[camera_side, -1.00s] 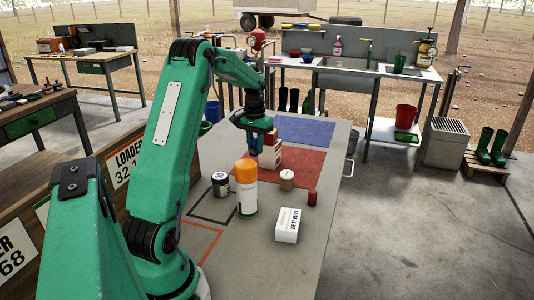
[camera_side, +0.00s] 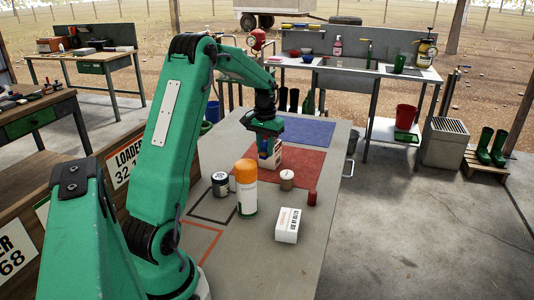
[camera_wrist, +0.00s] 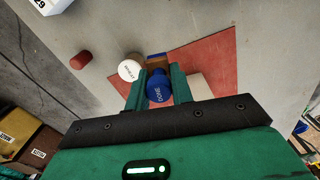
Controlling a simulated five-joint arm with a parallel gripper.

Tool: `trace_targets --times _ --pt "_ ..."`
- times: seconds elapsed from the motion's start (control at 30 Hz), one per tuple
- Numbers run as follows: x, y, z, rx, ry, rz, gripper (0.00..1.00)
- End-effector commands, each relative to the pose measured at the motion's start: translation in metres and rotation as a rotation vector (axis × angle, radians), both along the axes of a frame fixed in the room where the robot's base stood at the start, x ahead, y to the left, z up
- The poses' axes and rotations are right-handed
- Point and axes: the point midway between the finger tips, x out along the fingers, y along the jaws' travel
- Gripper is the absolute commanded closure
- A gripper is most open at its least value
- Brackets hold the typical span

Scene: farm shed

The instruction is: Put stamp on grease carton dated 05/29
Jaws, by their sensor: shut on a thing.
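My gripper (camera_side: 264,148) is shut on a stamp, whose round blue knob reads DONE (camera_wrist: 158,90) in the wrist view. A brown block with some blue shows beyond the knob, between the fingers (camera_wrist: 160,78). In the side view the fingers are just above or at a white carton (camera_side: 273,161) on the red mat; I cannot tell whether the stamp touches it. A pale patch of it shows by the right finger (camera_wrist: 200,88). A second white carton (camera_side: 287,226) with dark print stands on the bare front of the table; its print ends in 29 in the wrist view (camera_wrist: 46,5).
A blue mat (camera_side: 312,131) lies clear behind. The table's right edge is free.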

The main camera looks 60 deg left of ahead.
Motion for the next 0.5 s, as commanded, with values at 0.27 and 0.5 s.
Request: trace_targets --times 0.27,0.5 --pt "0.015 -0.087 0.017 0.002 -0.002 0.029 0.99" --pt "0.011 -0.165 0.027 0.001 -0.002 0.068 0.99"
